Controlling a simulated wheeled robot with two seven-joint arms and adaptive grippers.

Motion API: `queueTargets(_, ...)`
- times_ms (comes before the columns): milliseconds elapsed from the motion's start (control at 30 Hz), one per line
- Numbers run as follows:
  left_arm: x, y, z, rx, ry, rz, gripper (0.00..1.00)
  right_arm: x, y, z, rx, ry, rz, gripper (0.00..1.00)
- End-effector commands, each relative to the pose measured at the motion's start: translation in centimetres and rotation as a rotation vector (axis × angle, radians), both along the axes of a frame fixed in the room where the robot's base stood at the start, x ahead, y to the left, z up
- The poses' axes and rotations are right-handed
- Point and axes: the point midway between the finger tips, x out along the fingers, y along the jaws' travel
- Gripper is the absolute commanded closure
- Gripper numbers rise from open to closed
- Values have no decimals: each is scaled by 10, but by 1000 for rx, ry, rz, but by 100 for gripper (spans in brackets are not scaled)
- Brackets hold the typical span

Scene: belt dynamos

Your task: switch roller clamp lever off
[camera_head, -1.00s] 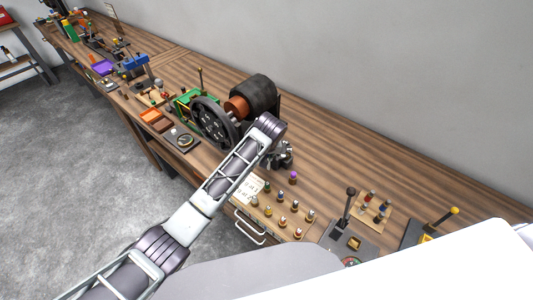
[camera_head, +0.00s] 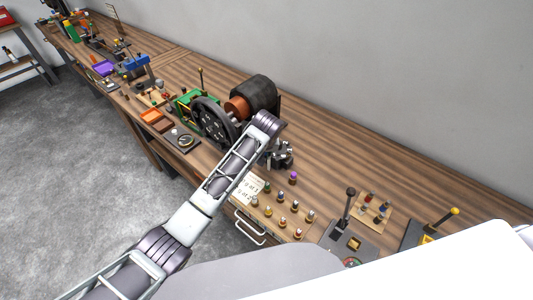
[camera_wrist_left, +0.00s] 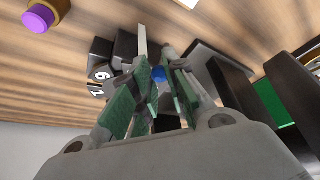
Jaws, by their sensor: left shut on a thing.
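My left arm reaches over the bench in the head view, with its left gripper (camera_head: 281,155) low beside the belt machine. In the left wrist view the green-padded fingers (camera_wrist_left: 155,100) are closed in around a small part with a blue tip (camera_wrist_left: 158,75). This part may be the roller clamp lever; the fingers hide most of it. A pale upright bar (camera_wrist_left: 142,42) stands just beyond the fingers. The machine has a black drum (camera_head: 258,92), a copper-coloured roller (camera_head: 237,107) and a black spoked wheel (camera_head: 212,122). My right gripper is not in view.
A purple-topped peg (camera_head: 293,178) and several smaller pegs stand near the bench's front edge, beside a paper card (camera_head: 248,190). A black-knobbed lever (camera_head: 350,191) and a yellow-knobbed lever (camera_head: 454,211) stand to the right. The bench behind the machine is clear.

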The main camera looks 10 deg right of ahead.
Motion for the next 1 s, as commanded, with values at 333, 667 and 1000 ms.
queueTargets(333, 23, 16, 7, 0, -13, 7, 100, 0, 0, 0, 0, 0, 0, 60)
queueTargets(667, 36, 27, 7, 1, -16, 7, 100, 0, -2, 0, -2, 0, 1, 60)
queueTargets(1000, 39, 29, 7, 0, -18, 6, 100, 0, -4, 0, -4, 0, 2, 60)
